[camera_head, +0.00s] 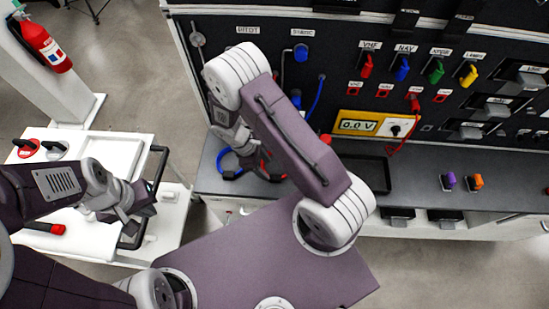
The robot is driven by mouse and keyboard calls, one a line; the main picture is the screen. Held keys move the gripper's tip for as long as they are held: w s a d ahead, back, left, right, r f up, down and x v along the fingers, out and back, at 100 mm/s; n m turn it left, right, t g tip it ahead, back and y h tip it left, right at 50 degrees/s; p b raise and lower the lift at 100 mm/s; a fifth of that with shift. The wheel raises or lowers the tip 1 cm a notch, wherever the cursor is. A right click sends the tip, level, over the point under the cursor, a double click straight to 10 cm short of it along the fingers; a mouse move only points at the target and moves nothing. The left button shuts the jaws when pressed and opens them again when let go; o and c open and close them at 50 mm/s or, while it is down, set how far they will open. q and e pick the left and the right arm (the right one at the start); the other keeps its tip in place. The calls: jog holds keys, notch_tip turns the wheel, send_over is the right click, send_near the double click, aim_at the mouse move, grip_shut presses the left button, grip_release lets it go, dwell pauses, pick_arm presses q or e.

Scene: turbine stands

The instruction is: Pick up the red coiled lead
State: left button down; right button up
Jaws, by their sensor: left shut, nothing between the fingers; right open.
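A red lead (277,178) lies on the grey bench top, mostly hidden behind my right arm; only small red parts show, so I cannot tell its full shape. A blue coiled lead (229,172) lies just left of it. My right gripper (262,170) is open over this spot, next to the blue coil; whether it touches the red lead cannot be seen. My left gripper (150,197) is shut and empty, over the right edge of the white cart (113,152).
The panel behind the bench carries coloured plugs and a yellow meter (372,124) with a hanging red cable. A black tray (372,173) and purple (448,181) and orange (477,181) pieces sit rightward. Red (25,147) and grey (54,149) round items lie on the cart.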

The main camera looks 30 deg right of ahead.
aim_at(275, 177)
jog(key=x, duration=0.3)
jog(key=shift+w+d+f, duration=0.1)
jog(key=shift+d+f, duration=0.05)
jog(key=shift+f, duration=0.25)
jog(key=shift+w+d+f, duration=0.1)
jog(key=shift+f, duration=0.05)
jog(key=p+x, duration=0.1)
jog(key=x, duration=0.3)
jog(key=shift+f, duration=0.2)
jog(key=shift+d+f, duration=0.1)
jog(key=shift+f, duration=0.35)
jog(key=shift+r, duration=0.1)
grip_shut()
